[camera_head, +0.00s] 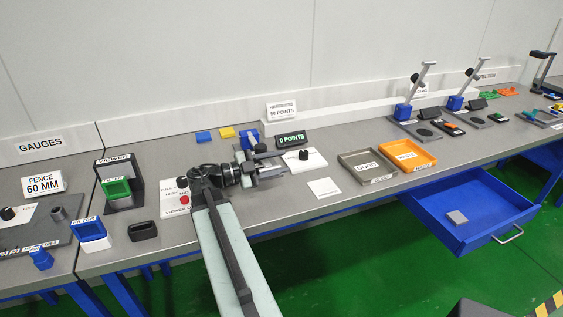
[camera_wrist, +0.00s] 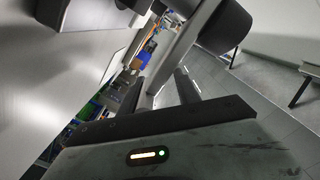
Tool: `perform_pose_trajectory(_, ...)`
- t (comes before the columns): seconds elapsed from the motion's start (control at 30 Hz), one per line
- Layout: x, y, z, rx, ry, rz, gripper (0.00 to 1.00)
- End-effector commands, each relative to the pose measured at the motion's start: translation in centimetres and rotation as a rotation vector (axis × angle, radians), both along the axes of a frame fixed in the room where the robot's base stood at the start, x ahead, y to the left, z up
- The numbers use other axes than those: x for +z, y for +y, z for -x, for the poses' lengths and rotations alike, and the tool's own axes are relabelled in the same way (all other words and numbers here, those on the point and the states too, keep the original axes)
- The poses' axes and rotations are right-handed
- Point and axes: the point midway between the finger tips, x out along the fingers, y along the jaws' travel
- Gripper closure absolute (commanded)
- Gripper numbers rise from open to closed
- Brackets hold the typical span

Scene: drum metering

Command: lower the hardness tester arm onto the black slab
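The hardness tester (camera_head: 249,139), with a blue body, stands on the bench behind the sign of my gripper's reach, beside the "HARDNESS 50 POINTS" sign (camera_head: 281,110). Its grey arm with a black knob (camera_head: 260,148) shows just beyond my gripper (camera_head: 247,174). In the wrist view a grey bar (camera_wrist: 190,45) and a large dark cylinder (camera_wrist: 226,25) stand close to the camera. The black slab is mostly hidden by my gripper and the tester; I cannot make it out for sure. Whether my fingers touch anything cannot be seen.
A points display (camera_head: 291,140) and a white plate with a black knob (camera_head: 304,160) stand right of the tester. Grey (camera_head: 367,168) and orange (camera_head: 407,155) trays lie further right, above an open blue drawer (camera_head: 472,212). The viewer (camera_head: 119,181) stands left.

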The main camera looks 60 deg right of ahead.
Motion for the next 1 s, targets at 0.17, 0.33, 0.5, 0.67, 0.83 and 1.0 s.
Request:
perform_pose_trajectory(0.17, 0.0, 0.0, 0.2, -0.004, 0.0, 0.002, 0.63)
perform_pose_trajectory(0.33, 0.1, 0.3, -0.1, -0.003, 0.001, 0.002, 0.63)
perform_pose_trajectory(0.5, 0.0, 2.6, -2.2, 0.001, 0.0, 0.002, 0.63)
perform_pose_trajectory(0.67, 0.0, 4.9, -4.2, 0.003, -0.001, 0.001, 0.63)
perform_pose_trajectory(0.83, -0.1, 5.9, -5.0, 0.003, -0.001, -0.001, 0.63)
perform_pose_trajectory(1.0, -0.1, 6.0, -5.0, 0.003, -0.001, -0.001, 0.63)
